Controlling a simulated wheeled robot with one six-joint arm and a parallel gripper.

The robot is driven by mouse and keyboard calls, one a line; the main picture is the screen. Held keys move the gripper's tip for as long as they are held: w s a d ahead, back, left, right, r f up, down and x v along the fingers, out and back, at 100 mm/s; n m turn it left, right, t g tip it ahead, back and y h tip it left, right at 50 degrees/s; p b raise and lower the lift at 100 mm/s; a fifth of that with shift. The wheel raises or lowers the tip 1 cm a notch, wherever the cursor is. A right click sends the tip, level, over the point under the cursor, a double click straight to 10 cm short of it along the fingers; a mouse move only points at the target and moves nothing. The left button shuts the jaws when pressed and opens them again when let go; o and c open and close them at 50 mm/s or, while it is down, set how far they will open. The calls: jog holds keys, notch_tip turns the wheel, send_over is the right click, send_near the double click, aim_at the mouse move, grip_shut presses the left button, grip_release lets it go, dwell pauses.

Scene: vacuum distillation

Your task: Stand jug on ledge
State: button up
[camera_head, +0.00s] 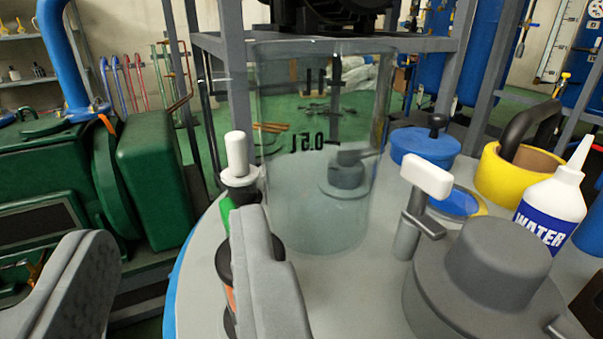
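The clear glass jug (318,200) stands upright, with dark marks and a "0.5 L" label that reads mirrored. Its base appears to rest on a light grey round-edged surface (330,285). My gripper (170,230) is open and empty, with its two grey fingers wide apart at the lower left. The right finger is in front of the jug's lower left side, and the jug lies to the right of the gap between the fingers. I cannot tell which surface is the ledge.
A white-capped bottle (238,170) stands left of the jug, partly behind my right finger. To the right are a white-topped valve (425,180), a grey domed fitting (495,270), a WATER bottle (550,210), yellow tape (500,180) and a blue lid (425,147). Green machinery (150,180) is left.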

aim_at(197, 114)
jog(key=w+a, duration=0.1)
jog(key=w, duration=0.4)
jog(key=w+a, duration=0.1)
jog(key=w, duration=0.5)
jog(key=w+a, duration=0.1)
jog(key=w, duration=0.4)
jog(key=shift+w+a+f, duration=0.1)
jog(key=shift+w+a, duration=0.15)
jog(key=shift+w, duration=0.15)
grip_shut()
